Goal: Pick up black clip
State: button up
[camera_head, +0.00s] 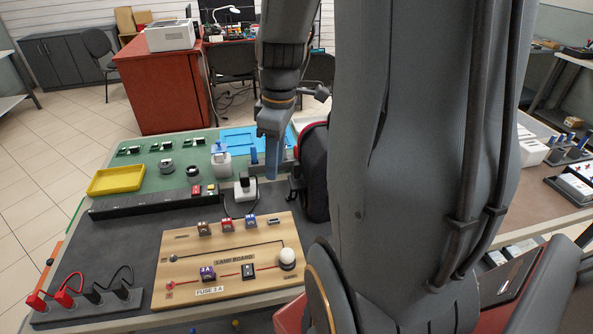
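Two black clips (95,295) stand in a dark holder (85,314) at the front left of the bench, joined by a looping black lead. Two red clips (63,298) with a red lead stand beside them on the left. My gripper (272,165) hangs well behind and to the right of the clips, above the back part of the bench, with a blue fingertip pointing down near a white plug-like block. It is apart from the clips. The view is nearly edge-on, so its opening and the gap between its fingers cannot be made out.
A wooden lamp board (185,265) with coloured blocks lies right of the clips. Bare dark mat (130,245) lies between strip and clips. My arm hides the right side.

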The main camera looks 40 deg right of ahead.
aim_at(297, 163)
jog(key=d+n, duration=0.2)
jog(key=d, duration=0.2)
jog(key=d+n, duration=0.2)
jog(key=d, duration=0.2)
jog(key=shift+s+r+n+y, duration=0.1)
jog(key=shift+n+y, duration=0.3)
jog(key=shift+w+a+f+p, duration=0.2)
jog(key=shift+f+p, duration=0.2)
jog(key=shift+f, duration=0.55)
jog(key=shift+w+a+f+p, duration=0.15)
jog(key=shift+f+p, duration=0.2)
jog(key=shift+f, duration=0.65)
jog(key=shift+w+a+f+p, duration=0.2)
jog(key=shift+f+p, duration=0.2)
jog(key=shift+f, duration=0.55)
grip_shut()
